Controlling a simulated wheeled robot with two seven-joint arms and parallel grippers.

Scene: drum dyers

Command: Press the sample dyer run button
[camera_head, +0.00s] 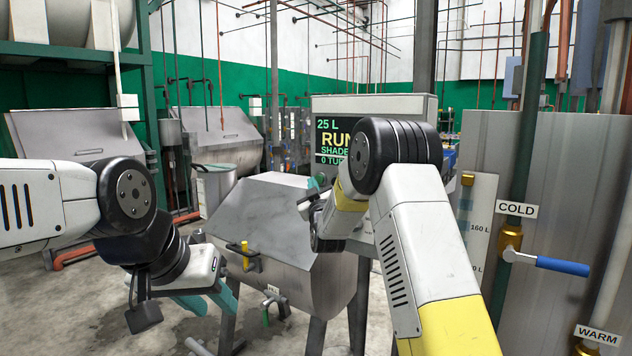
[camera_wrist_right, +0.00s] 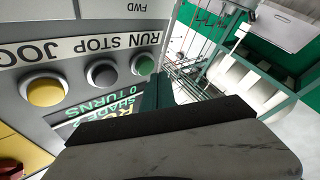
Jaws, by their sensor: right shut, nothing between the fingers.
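The sample dyer is a grey closed drum box (camera_head: 282,225) on legs, with a control panel behind it. Its screen (camera_head: 330,140) reads 25 L, RUN, SHADE and 0 TURNS, partly hidden by my right arm. In the right wrist view the panel is upside down: green button (camera_wrist_right: 145,64) at RUN, dark button (camera_wrist_right: 102,74) at STOP, yellow button (camera_wrist_right: 46,91) at JOG. My right gripper (camera_wrist_right: 155,92) is shut and empty, its teal tip right by the green button; contact cannot be told. It also shows in the head view (camera_head: 313,188). My left gripper (camera_head: 205,303) is open and empty, low at left.
A COLD valve with a blue handle (camera_head: 562,266) and a WARM label (camera_head: 597,334) are at the right, beside a large steel vessel (camera_head: 580,140). Other grey machines (camera_head: 222,135) stand behind.

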